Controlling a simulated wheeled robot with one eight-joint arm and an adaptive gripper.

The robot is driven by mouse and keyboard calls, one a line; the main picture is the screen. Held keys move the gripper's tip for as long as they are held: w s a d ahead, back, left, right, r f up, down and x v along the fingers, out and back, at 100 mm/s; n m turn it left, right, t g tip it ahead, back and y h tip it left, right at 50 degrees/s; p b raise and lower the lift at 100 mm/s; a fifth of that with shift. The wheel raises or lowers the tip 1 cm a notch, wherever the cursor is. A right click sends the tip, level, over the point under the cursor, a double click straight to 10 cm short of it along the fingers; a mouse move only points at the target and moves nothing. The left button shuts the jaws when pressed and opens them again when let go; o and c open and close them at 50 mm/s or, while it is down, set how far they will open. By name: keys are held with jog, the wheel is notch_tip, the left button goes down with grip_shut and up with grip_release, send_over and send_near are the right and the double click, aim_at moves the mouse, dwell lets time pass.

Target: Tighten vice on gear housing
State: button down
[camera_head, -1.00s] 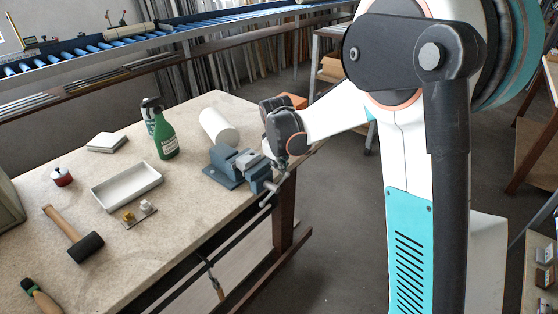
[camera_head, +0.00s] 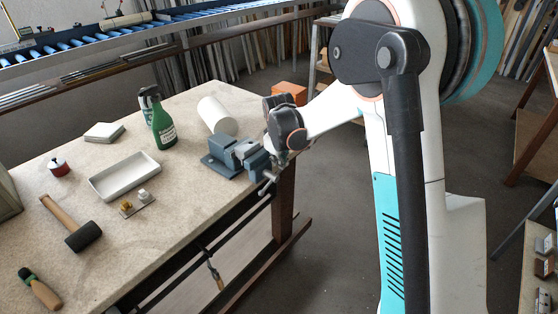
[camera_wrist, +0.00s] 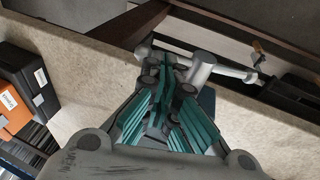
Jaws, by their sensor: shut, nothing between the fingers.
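The blue-grey vice (camera_head: 222,160) stands at the table's right edge, with its screw handle (camera_head: 268,183) hanging just past the edge. A pale piece (camera_head: 244,149) shows at the vice's jaws; I cannot tell whether it is the gear housing. My gripper (camera_head: 276,160) is at the handle end of the vice, its fingertips mostly hidden in the head view. In the wrist view, the teal fingers of my gripper (camera_wrist: 173,68) are shut and empty, close beside the grey handle bar (camera_wrist: 232,71) and the screw's end (camera_wrist: 200,68). Contact is unclear.
A white tray (camera_head: 124,178), a small plate with fittings (camera_head: 137,206) and a mallet (camera_head: 83,236) lie to the left. Wooden table legs (camera_head: 284,200) stand below the edge.

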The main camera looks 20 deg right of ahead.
jog(key=shift+w+d+f+g+y, duration=0.2)
jog(key=shift+d+g+y, duration=0.15)
jog(key=shift+y, duration=0.25)
notch_tip(320, 180, down, 6)
jog(key=w+d+g+y+b, duration=0.1)
jog(key=g+y, duration=0.1)
jog(key=y, duration=0.1)
jog(key=shift+f, duration=0.2)
dwell(0.8)
jog(key=shift+f+g, duration=0.1)
jog(key=shift+g, duration=0.15)
jog(key=shift+d, duration=0.1)
dwell(0.4)
